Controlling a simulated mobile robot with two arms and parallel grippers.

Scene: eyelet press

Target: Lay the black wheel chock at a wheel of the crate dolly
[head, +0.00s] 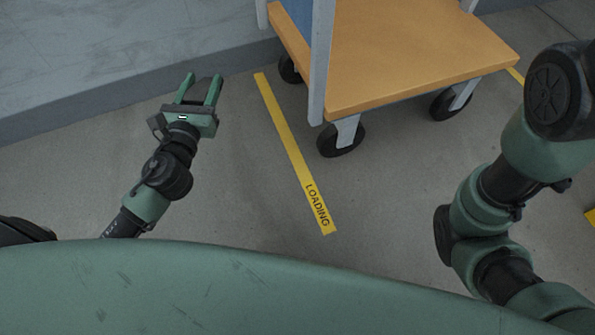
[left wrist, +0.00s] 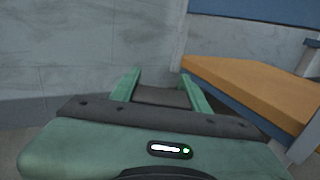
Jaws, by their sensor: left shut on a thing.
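My left gripper (head: 202,88) is low over the grey floor, left of the yellow line. In the left wrist view, my left gripper (left wrist: 162,90) is shut on the black wheel chock (left wrist: 162,97), a dark block between its two green fingers. The crate dolly (head: 415,50) has an orange deck and stands to the right of the left gripper. Its black wheels show at the near corner (head: 340,139), the right (head: 449,103) and the far left (head: 289,69). The chock is apart from all of them. My right gripper is out of view; only its arm shows.
A yellow floor strip marked LOADING (head: 290,150) runs between the left gripper and the dolly. A raised grey ledge (head: 130,95) lies behind the gripper. The dolly's upright post (head: 320,60) and blue panel rise at its left end. Floor near the strip is clear.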

